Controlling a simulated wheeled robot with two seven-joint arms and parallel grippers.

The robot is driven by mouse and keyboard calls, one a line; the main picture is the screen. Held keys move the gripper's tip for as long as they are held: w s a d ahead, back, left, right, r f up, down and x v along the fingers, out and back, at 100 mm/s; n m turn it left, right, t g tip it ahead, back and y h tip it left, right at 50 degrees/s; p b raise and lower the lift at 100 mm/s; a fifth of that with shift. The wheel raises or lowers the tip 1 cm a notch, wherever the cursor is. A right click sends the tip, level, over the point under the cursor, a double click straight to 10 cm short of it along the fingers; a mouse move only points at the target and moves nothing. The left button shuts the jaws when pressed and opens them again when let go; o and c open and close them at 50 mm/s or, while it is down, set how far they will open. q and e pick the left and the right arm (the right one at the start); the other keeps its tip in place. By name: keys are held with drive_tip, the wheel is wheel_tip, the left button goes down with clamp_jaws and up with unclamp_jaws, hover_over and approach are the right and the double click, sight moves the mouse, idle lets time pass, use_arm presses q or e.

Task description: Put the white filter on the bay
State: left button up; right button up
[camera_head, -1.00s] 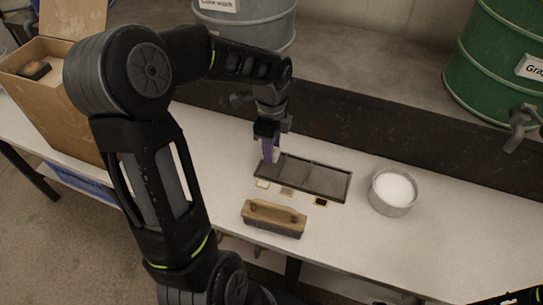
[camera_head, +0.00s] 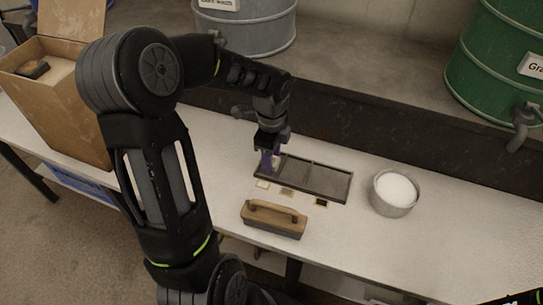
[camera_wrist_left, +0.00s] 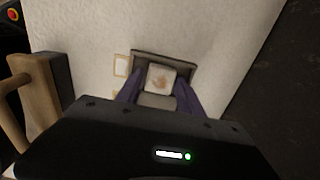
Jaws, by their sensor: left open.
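The white filter (camera_wrist_left: 160,77) is a pale square with a brown stain, between my left fingertips in the left wrist view. It seems to lie in the leftmost bay of the dark tray (camera_head: 326,181); contact underneath is hard to tell. In the head view the fingers mostly hide it. My left gripper (camera_head: 270,163) is open, its purple fingers reaching down at the tray's left end, one on each side of the filter. The tray's edge also shows in the left wrist view (camera_wrist_left: 185,63).
Small tags, white (camera_head: 262,184), beige (camera_head: 287,191) and dark (camera_head: 321,202), lie before the tray. A wooden-handled block (camera_head: 273,220) stands nearer. A metal bowl of white powder (camera_head: 393,203) is to the right. A cardboard box (camera_head: 60,105) stands left; drums stand behind.

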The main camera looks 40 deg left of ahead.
use_arm(q)
wheel_tip(320, 180, up, 12)
drive_tip(key=p, duration=0.2)
drive_tip(key=shift+r+p, duration=0.15)
drive_tip(key=shift+p, duration=0.15)
drive_tip(key=shift+s, duration=0.1)
idle(0.5)
